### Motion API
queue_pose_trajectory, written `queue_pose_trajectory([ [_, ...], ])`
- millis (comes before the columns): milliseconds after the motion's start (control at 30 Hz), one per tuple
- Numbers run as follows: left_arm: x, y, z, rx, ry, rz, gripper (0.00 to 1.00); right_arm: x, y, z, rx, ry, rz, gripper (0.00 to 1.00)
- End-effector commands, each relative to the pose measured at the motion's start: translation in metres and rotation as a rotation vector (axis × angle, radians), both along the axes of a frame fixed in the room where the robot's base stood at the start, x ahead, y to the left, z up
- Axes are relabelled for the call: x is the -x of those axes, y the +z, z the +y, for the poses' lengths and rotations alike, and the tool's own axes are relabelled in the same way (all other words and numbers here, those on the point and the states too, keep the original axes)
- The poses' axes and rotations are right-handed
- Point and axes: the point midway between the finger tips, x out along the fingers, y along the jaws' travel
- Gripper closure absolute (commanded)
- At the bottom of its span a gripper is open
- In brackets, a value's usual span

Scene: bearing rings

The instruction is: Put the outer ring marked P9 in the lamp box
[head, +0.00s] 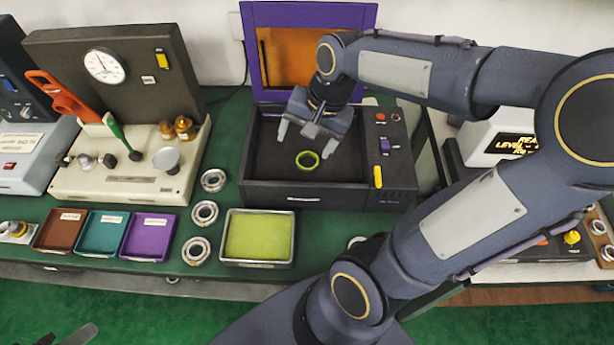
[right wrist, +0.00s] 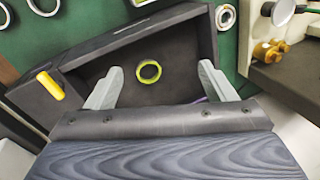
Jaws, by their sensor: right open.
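The lamp box (head: 257,190) is a black open box with its purple-framed lid (head: 249,45) raised at the back. A ring (head: 308,160) glowing yellow-green lies flat on the box floor; it also shows in the right wrist view (right wrist: 148,71). I cannot read any mark on it. My right gripper (head: 305,139) is open and empty over the box. In the right wrist view the ring appears between its two spread fingers (right wrist: 160,72), apart from both. Grey tips at the bottom left seem to be my left gripper (head: 70,336), mostly out of frame.
Three steel rings (head: 204,213) stand in a column left of the box. A tray with a yellow-green pad (head: 258,236) lies beside them. Brown, teal and purple trays (head: 150,237) are further left, before a dial gauge stand (head: 60,190). My right arm covers the right side.

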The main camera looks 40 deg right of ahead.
Motion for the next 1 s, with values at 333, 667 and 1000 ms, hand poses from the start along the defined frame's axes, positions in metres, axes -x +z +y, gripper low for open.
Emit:
queue_pose_trajectory([
  [333, 0.0, 0.0, 0.0, 0.0, 0.0, 0.0, 0.64, 0.094, 0.012, 0.071, 0.102, 0.62, -0.406, 0.23],
  [667, 0.0, 0.0, 0.0, 0.0, 0.0, 0.0, 0.64, 0.102, 0.008, 0.078, 0.128, 0.693, -0.448, 0.23],
  [1000, 0.0, 0.0, 0.0, 0.0, 0.0, 0.0, 0.64, 0.101, 0.009, 0.078, 0.128, 0.691, -0.448, 0.26],
])
